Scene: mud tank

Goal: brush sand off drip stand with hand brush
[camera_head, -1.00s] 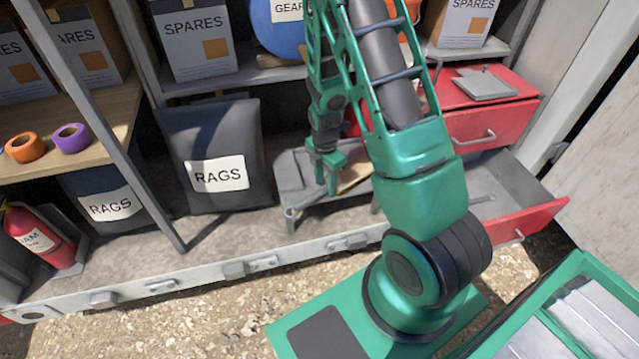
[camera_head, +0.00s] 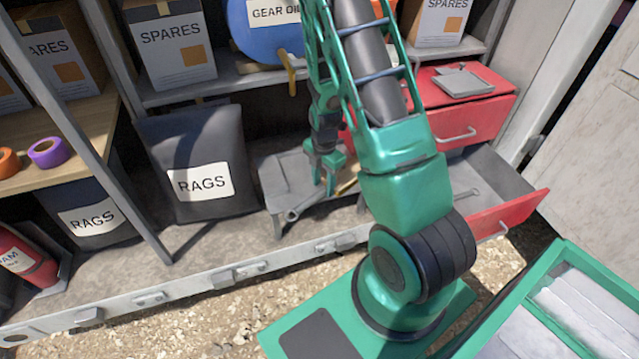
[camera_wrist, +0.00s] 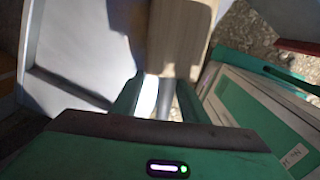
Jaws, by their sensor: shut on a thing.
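My gripper (camera_head: 325,178) is low over the grey drip stand (camera_head: 278,178), in front of the shelving. In the wrist view its green fingers (camera_wrist: 160,100) are closed at the near end of a pale wooden piece (camera_wrist: 178,40), which I take to be the hand brush. In the head view only a small tan part of the brush (camera_head: 347,187) shows beside the fingers; my arm hides the rest. I cannot see its bristles. The stand's right side is hidden behind my arm, and sand on it cannot be made out.
A grey wrench (camera_head: 303,206) lies at the stand's front. A dark rags bag (camera_head: 203,140) stands left of it. An open red drawer (camera_head: 508,213) juts out at right, under a closed one (camera_head: 470,125). A grey post (camera_head: 95,140) stands at left.

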